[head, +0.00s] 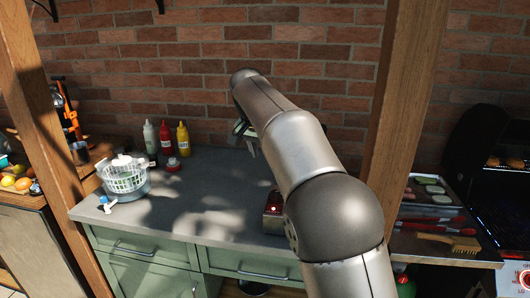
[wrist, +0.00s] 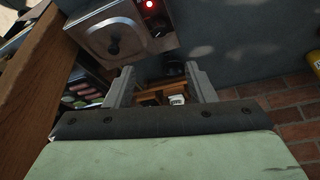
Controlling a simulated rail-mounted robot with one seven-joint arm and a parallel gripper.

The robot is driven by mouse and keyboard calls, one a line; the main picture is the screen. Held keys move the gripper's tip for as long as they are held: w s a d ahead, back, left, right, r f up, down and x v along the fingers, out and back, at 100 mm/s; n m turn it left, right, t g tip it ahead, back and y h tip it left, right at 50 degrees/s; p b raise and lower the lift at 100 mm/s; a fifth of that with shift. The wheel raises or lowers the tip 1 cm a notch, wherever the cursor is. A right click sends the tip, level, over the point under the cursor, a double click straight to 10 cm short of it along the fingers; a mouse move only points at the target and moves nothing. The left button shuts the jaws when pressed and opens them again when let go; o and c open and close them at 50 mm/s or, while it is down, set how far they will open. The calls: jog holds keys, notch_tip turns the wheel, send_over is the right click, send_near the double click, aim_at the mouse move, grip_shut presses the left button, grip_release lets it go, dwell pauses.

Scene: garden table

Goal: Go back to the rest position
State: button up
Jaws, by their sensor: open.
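My gripper (wrist: 162,88) shows in the wrist view with its two grey fingers spread apart and no object gripped between them. In the head view my arm reaches over the grey counter (head: 215,205) towards the brick wall, and its far end is mostly hidden behind the arm. In the wrist view something brown with a small white patch shows beyond the fingers; I cannot tell what it is.
A metal box with a lit red light (head: 273,210) stands on the counter by my arm; it also shows in the wrist view (wrist: 115,38). A salad spinner (head: 124,178) and sauce bottles (head: 166,137) stand left. A wooden post (head: 397,110) rises right of my arm.

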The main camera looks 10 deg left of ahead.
dwell(0.3)
jog(key=s+d+f+n+g, duration=0.1)
jog(key=s+d+f, duration=0.1)
jog(key=s+d, duration=0.55)
jog(key=s+d+f+n+g, duration=0.1)
jog(key=s+d+f, duration=0.3)
jog(key=s, duration=0.6)
jog(key=s+d+f+n+g+y, duration=0.1)
jog(key=s+d+f, duration=0.4)
jog(key=s, duration=0.5)
jog(key=s+d+f+n, duration=0.1)
jog(key=s+d+f, duration=0.4)
jog(key=s+f, duration=0.3)
jog(key=shift+s+d+g+y, duration=0.2)
jog(key=shift+s+g+y, duration=0.15)
jog(key=shift+s, duration=0.65)
